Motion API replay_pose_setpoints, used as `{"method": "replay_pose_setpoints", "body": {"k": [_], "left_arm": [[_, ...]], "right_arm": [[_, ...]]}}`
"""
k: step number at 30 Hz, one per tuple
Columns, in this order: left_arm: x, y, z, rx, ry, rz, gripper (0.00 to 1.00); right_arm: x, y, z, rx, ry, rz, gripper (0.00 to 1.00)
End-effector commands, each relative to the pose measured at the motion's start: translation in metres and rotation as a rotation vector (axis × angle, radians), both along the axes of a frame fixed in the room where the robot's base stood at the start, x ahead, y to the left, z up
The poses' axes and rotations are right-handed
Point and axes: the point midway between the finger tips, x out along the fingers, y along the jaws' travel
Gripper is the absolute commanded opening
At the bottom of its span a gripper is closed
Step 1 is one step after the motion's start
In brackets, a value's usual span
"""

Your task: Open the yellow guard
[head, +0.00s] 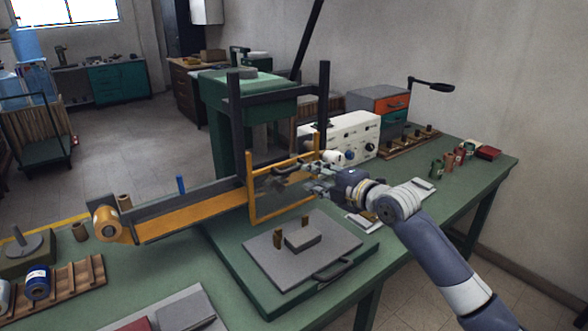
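The yellow guard (252,202) is an upright yellow frame with a see-through panel. It stands at the front of the green press (222,100), between two dark posts. A dark handle (283,169) crosses its upper part. My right gripper (312,180) is at the right side of the guard, close to the handle's right end. Its fingers are small and overlap the frame, so I cannot tell whether they touch it or how far apart they are. My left gripper is not in view.
A grey plate (275,262) with a handle and small blocks lies before the guard. A yellow-and-grey chute (190,215) runs left from the press. A white control box (350,133) stands behind right. Cans (448,161) stand on the right of the green bench.

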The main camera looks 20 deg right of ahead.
Motion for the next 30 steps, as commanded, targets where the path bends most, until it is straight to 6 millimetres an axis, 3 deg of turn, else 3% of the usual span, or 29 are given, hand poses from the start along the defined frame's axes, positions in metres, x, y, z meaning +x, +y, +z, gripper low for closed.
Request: {"method": "replay_pose_setpoints", "body": {"k": [15, 21, 30], "left_arm": [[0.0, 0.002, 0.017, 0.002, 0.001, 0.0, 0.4], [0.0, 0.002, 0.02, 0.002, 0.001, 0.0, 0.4], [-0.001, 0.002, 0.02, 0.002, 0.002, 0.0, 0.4]], "right_arm": [[0.068, 0.026, -0.013, 0.004, 0.001, 0.0, 0.31], [0.081, 0.031, -0.017, 0.003, 0.002, 0.0, 0.31], [0.085, 0.032, -0.018, 0.001, 0.001, 0.0, 0.31]]}}
